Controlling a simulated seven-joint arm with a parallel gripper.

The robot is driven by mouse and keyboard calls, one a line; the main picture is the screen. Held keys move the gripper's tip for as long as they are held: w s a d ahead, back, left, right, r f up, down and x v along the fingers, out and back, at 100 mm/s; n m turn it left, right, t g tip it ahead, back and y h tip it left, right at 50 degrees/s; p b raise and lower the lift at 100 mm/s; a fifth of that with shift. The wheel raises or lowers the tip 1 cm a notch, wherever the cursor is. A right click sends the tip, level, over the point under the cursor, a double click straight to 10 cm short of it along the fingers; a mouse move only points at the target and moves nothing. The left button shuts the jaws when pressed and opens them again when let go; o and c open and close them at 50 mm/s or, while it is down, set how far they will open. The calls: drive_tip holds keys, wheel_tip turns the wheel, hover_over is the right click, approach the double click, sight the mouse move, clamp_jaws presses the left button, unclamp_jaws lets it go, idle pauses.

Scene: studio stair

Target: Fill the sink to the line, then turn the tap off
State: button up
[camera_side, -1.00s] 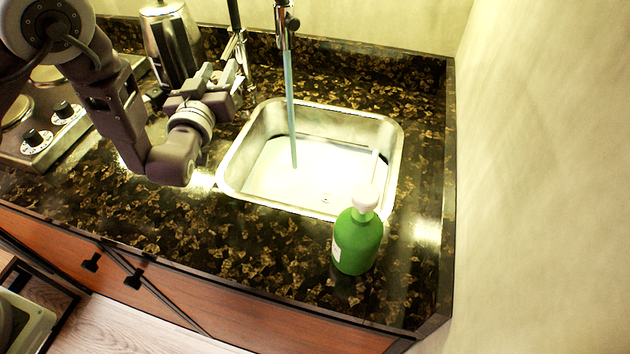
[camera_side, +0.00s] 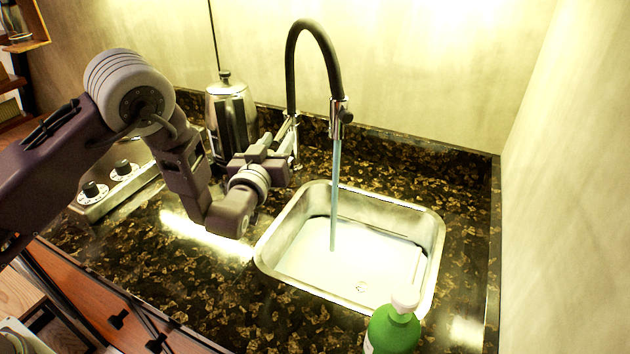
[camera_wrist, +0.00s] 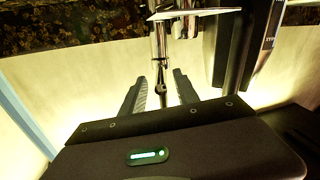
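The tap (camera_side: 313,52) has a black arched hose and a metal spout. A bluish water stream (camera_side: 336,200) runs from it into the steel sink (camera_side: 268,250). Pale water (camera_side: 310,268) covers the sink floor; its depth is hard to judge. A short pale upright strip (camera_side: 416,265) shows by the right wall; I cannot tell whether it is the line. My gripper (camera_side: 288,138) is at the tap's base. In the wrist view my gripper (camera_wrist: 160,77) has its fingers apart, with the slim metal tap stem (camera_wrist: 159,45) showing between them. Contact cannot be told.
A green pump bottle (camera_side: 394,330) stands at the sink's front right. A steel pot (camera_side: 231,115) stands behind my arm, and a stove with knobs (camera_side: 123,168) is to the left. Walls close the back and right. Bare counter (camera_side: 190,285) lies in front.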

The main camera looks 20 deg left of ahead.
sight(284, 125)
drive_tip(key=x, duration=0.5)
drive_tip(key=shift+w+a, duration=0.1)
drive_tip(key=shift+w, duration=0.25)
clamp_jaws()
idle(1.0)
